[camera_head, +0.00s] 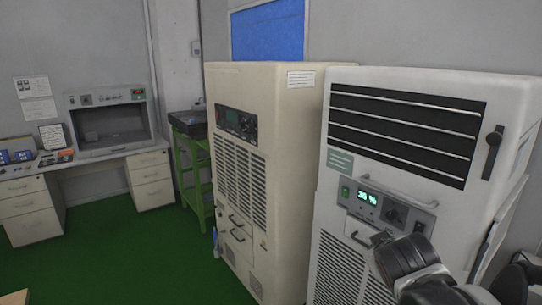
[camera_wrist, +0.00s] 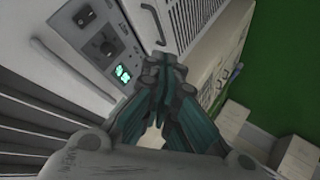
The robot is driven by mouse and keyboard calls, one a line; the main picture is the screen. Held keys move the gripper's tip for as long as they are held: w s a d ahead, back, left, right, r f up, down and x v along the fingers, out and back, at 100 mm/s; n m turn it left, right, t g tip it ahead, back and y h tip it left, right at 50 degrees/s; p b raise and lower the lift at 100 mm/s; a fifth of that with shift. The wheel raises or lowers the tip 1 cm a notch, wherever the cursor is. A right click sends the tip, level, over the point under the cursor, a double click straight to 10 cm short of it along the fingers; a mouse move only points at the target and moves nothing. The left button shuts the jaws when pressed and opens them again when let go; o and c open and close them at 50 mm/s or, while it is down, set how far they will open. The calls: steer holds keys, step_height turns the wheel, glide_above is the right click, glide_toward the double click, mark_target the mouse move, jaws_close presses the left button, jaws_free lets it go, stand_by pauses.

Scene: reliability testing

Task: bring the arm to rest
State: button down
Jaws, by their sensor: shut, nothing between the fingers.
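My gripper (camera_wrist: 164,65) is shut and empty in the wrist view, its fingers meeting at the tips. Behind it is the control panel (camera_wrist: 104,42) of the white cabinet, with a green lit display, a black knob and switches. In the head view my gripper (camera_head: 379,239) shows small at the lower right, in front of the white cabinet (camera_head: 315,235), near its control panel (camera_head: 385,208). The display there is lit green and seems to read 30%. I cannot tell whether the fingertips touch the cabinet. My dark wrist hides part of the cabinet's lower front.
A cream cabinet (camera_head: 272,105) stands left of the white one. A green stand (camera_head: 196,178) is beside it. A desk (camera_head: 98,162) with a grey hood (camera_head: 112,118) stands at the far left.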

steer(key=s+a+f+m+g+y, duration=0.1)
steer(key=s+a, duration=0.1)
steer(key=s, duration=0.6)
steer(key=s+a+f+m+g+y, duration=0.2)
steer(key=s+a, duration=0.1)
steer(key=s, duration=0.4)
steer(key=shift+s+f+m+b, duration=0.3)
steer(key=shift+s+b, duration=0.05)
stand_by(0.8)
